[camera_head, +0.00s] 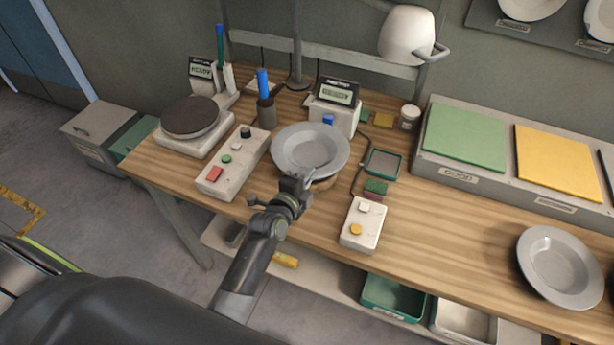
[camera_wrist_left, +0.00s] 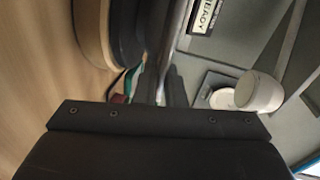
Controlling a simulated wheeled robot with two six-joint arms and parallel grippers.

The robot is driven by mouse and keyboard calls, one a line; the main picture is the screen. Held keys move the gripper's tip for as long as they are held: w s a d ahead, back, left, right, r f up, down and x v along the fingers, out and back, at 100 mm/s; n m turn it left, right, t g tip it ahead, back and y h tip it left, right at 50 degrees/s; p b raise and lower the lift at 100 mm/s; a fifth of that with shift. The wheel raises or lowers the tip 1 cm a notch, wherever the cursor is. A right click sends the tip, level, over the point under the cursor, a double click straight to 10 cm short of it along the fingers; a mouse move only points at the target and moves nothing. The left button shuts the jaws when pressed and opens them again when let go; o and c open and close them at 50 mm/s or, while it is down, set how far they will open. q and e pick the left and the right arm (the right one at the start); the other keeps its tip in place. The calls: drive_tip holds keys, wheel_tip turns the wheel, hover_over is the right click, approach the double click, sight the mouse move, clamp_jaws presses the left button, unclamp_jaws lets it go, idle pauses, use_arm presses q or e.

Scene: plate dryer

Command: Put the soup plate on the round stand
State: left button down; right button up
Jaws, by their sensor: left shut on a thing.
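A grey soup plate (camera_head: 309,148) is over the middle of the table in the head view. My left gripper (camera_head: 298,182) is shut on its near rim. The wrist view shows the plate edge-on as a thin grey strip (camera_wrist_left: 178,42) beyond the fingers (camera_wrist_left: 162,88). A round stand with a wooden side (camera_wrist_left: 92,30) and dark top (camera_wrist_left: 130,30) is just below the plate. In the head view, only a bit of the stand's wooden edge (camera_head: 326,183) shows under the plate. Whether plate and stand touch, I cannot tell. My right gripper is out of view.
A second grey plate (camera_head: 558,267) lies at the table's right. A white device with a dark round disc (camera_head: 190,117) and a button box (camera_head: 232,162) are to the left. A small two-button box (camera_head: 362,224) and green tray (camera_head: 383,163) are to the right of the stand.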

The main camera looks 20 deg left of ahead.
use_arm(q)
drive_tip(key=c, duration=2)
unclamp_jaws()
drive_tip(key=shift+f, duration=0.15)
drive_tip(key=o, duration=0.5)
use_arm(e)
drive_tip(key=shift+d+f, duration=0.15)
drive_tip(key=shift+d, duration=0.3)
